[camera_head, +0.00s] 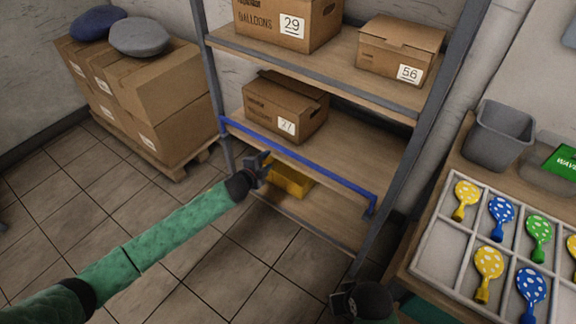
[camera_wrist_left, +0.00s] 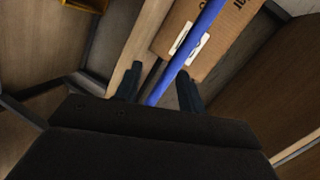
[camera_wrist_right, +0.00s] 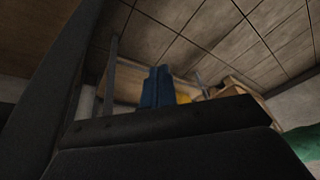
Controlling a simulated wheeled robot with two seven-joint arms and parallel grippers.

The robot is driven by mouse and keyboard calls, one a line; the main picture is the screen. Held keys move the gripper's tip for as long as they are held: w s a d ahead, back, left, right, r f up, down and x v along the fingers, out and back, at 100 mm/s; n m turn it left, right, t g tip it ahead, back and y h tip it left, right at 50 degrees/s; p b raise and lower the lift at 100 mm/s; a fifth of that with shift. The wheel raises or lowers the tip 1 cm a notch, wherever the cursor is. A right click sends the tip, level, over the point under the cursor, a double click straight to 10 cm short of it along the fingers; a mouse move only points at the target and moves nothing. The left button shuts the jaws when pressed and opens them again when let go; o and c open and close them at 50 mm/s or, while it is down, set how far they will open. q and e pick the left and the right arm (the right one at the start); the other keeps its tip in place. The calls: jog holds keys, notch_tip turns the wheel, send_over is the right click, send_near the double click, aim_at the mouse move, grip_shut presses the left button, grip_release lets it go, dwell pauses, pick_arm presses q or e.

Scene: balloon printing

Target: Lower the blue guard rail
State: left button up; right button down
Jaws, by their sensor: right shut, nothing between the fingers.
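The blue guard rail (camera_head: 300,160) runs across the front of the shelf's middle level, with bent ends at the two posts. It is raised above the board's front edge. My left gripper (camera_head: 264,160) is just in front of the rail, left of its middle. In the left wrist view its two fingers (camera_wrist_left: 158,87) are apart and the rail (camera_wrist_left: 205,28) runs through the gap between them; I cannot tell whether they touch it. My right gripper (camera_head: 342,300) is low, near the shelf's right post. In the right wrist view its fingers (camera_wrist_right: 157,87) are together and empty.
A cardboard box (camera_head: 285,108) sits behind the rail, and a yellow bin (camera_head: 288,182) is on the lower shelf. Stacked boxes (camera_head: 150,90) with caps stand at left. A table with a balloon tray (camera_head: 433,245) and a grey bin (camera_head: 498,137) is at right.

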aim_at(286, 153)
pick_arm(q)
jog(key=d+m, duration=0.1)
jog(key=d, duration=0.1)
jog(key=w+d+m+h, duration=0.1)
jog(key=d+m, duration=0.1)
jog(key=w+d+r+m+h+p, duration=0.1)
jog(key=d, duration=0.1)
jog(key=shift+d+r+m, duration=0.1)
jog(key=shift+d+m, duration=0.1)
jog(key=shift+m, duration=0.1)
jog(key=shift+x, duration=0.85)
jog(key=shift+w+d+f, duration=0.2)
jog(key=shift+w+d, duration=0.1)
jog(key=shift+w, duration=0.05)
pick_arm(e)
jog(key=shift+s+d+r+g+h, duration=0.15)
jog(key=shift+s+d+r+g, duration=0.25)
jog(key=shift+s+r+g, duration=0.25)
jog(key=shift+s+d+r+g+h, duration=0.15)
jog(key=shift+s+d+r+g, duration=0.25)
jog(key=shift+s, duration=0.35)
pick_arm(q)
grip_shut()
pick_arm(e)
jog(key=shift+r, duration=0.15)
